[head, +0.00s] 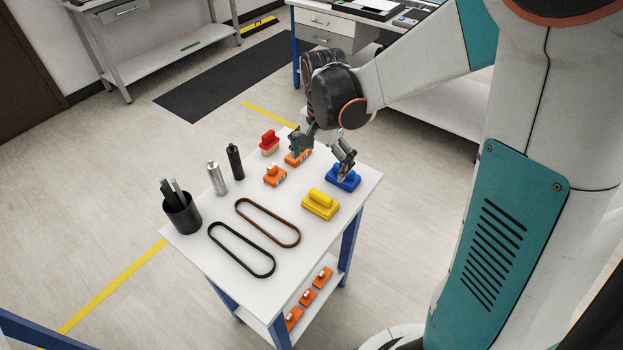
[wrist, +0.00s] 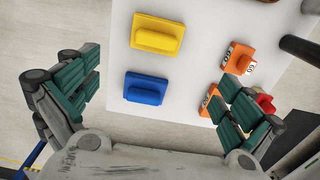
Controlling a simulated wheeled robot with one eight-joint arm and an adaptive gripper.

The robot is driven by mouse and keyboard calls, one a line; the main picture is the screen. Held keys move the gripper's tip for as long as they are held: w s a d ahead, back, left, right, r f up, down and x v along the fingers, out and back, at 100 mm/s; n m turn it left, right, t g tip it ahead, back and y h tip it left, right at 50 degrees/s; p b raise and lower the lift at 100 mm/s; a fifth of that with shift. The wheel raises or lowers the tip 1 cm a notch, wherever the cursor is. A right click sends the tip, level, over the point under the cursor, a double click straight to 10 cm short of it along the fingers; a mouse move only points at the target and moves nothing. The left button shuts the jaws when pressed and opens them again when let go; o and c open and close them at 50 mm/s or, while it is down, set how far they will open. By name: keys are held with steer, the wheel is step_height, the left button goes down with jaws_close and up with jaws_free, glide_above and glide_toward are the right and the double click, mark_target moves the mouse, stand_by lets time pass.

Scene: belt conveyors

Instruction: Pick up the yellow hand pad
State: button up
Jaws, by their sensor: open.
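The yellow hand pad (head: 320,204) lies on the white table, near its right edge, in the head view. It has a flat base with a raised rounded grip. In the wrist view the yellow hand pad (wrist: 157,36) is at the top, beyond the blue pad. My gripper (head: 325,153) is above the far end of the table, close to the blue hand pad (head: 343,177). In the wrist view my gripper (wrist: 155,95) is open and empty, its fingers wide apart. The blue pad (wrist: 146,88) appears between the fingers, and the yellow one is farther ahead.
On the table (head: 225,260) stand orange blocks (head: 275,175), a red-topped block (head: 269,141), a silver cylinder (head: 216,178), a black cylinder (head: 235,162) and a black cup (head: 181,213) with rods. Two belts, one brown (head: 267,222) and one black (head: 241,249), lie in the middle.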

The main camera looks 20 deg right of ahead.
mark_target(321, 195)
step_height(321, 195, down, 8)
steer(key=b, duration=0.2)
steer(key=shift+s+f+b, duration=0.1)
steer(key=shift+f+b, duration=0.1)
steer(key=shift+b, duration=0.15)
steer(key=f+b, duration=0.1)
steer(key=f, duration=0.1)
steer(key=s+f+b, duration=0.1)
steer(key=f, duration=0.1)
steer(key=shift+a+f, duration=0.1)
steer(key=shift+f, duration=0.5)
steer(key=shift+r, duration=0.1)
steer(key=shift+c, duration=0.6)
steer(key=c, duration=1)
